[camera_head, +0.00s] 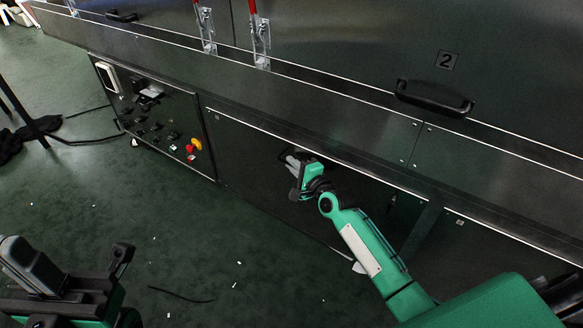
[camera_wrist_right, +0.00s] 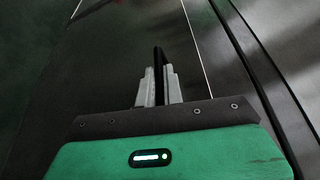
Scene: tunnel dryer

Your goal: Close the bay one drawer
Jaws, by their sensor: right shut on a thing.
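The bay one drawer front (camera_head: 250,165) is the dark lower panel right of the control panel, with a pale line along its top edge. From this angle I cannot tell how far it stands out. My right gripper (camera_head: 292,160) is at the upper part of this front. In the right wrist view its two grey fingers (camera_wrist_right: 157,86) are shut on a thin black bar (camera_wrist_right: 158,58), which looks like the drawer handle.
A control panel (camera_head: 160,115) with knobs and a red button is left of the drawer. Above is a door marked 2 with a black handle (camera_head: 434,98). The green floor (camera_head: 180,240) has small white scraps and a dark cable. A dark stand (camera_head: 22,112) is far left.

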